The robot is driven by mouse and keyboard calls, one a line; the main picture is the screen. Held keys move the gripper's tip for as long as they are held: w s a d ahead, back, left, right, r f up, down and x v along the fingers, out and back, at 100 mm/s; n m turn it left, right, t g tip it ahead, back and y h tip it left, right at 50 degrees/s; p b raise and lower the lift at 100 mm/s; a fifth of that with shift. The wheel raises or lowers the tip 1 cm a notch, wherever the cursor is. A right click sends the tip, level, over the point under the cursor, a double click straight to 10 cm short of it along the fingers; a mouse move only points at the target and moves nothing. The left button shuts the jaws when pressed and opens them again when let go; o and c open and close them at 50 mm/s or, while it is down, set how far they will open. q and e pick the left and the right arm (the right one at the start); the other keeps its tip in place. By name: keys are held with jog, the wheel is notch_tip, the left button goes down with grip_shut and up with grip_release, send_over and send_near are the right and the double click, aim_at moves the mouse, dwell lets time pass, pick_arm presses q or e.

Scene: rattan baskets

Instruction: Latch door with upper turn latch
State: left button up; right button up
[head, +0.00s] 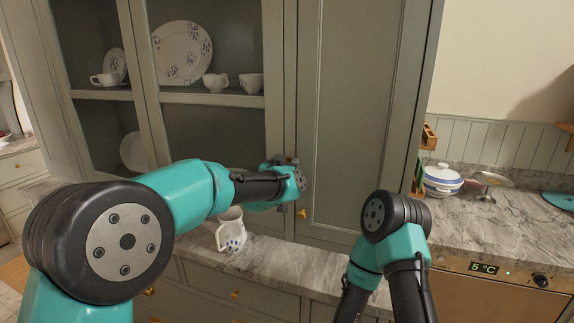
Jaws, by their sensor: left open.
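The grey-green cabinet door (352,110) stands upright and looks closed, flat with the cabinet front. A small brass fitting (302,214) shows near its left edge, just below my left gripper; I cannot tell if it is a knob or a latch. My left gripper (287,184) is open at the seam by the door's left edge. Its wrist hides the space between its fingers, so contact cannot be told. No upper turn latch shows clearly. My right arm bends down at lower right, and its gripper is out of view.
A floral pitcher (231,232) stands on the marble counter (300,265) below my left forearm. Glass-front shelves with a plate (182,54) and cups (250,83) are at left. A lidded white pot (442,180) stands on the right counter (480,225).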

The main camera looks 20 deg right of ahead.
pick_arm(q)
jog(key=shift+w+d, duration=0.1)
jog(key=shift+w, duration=0.1)
jog(key=shift+c, duration=0.3)
grip_shut()
